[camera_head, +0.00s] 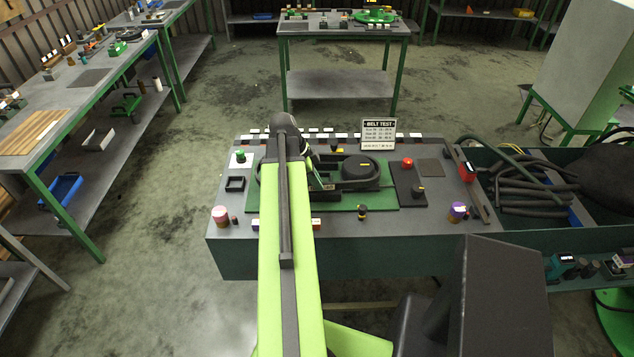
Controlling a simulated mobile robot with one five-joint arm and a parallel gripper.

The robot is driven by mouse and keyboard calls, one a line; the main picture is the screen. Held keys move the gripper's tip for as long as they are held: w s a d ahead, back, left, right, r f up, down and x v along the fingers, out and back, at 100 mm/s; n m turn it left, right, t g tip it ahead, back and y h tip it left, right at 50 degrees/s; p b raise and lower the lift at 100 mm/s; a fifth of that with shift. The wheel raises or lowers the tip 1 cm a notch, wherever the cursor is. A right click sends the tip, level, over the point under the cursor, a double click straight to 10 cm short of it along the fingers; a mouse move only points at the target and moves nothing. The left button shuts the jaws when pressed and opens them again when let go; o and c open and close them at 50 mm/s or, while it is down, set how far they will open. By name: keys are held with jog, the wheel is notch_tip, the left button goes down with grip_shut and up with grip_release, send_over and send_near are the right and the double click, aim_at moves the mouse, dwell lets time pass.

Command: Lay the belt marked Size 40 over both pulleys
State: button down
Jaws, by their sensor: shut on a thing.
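A large black pulley (361,166) with a small yellow mark stands at the right of the green base plate (385,200) on the workbench. The other pulley, to the left, is mostly hidden behind my arm. A black belt (345,186) runs low between the right pulley and my arm; its far left part is covered, and no size marking can be read. My gripper (321,181) points down between the pulleys, partly hidden by my arm, and is shut on the belt. Whether the belt sits around either pulley cannot be told.
A Belt Test sign (379,133) stands behind the plate. A red button (407,162) and a black control box (409,185) are to the right. A green button (240,157) is at the left. A bin of black hoses (530,185) adjoins the bench's right side.

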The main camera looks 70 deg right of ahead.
jog(key=c, duration=1.5)
grip_release()
jog(key=shift+r, duration=0.15)
jog(key=p+v, duration=1.6)
jog(key=v, duration=0.1)
jog(key=shift+r, duration=0.15)
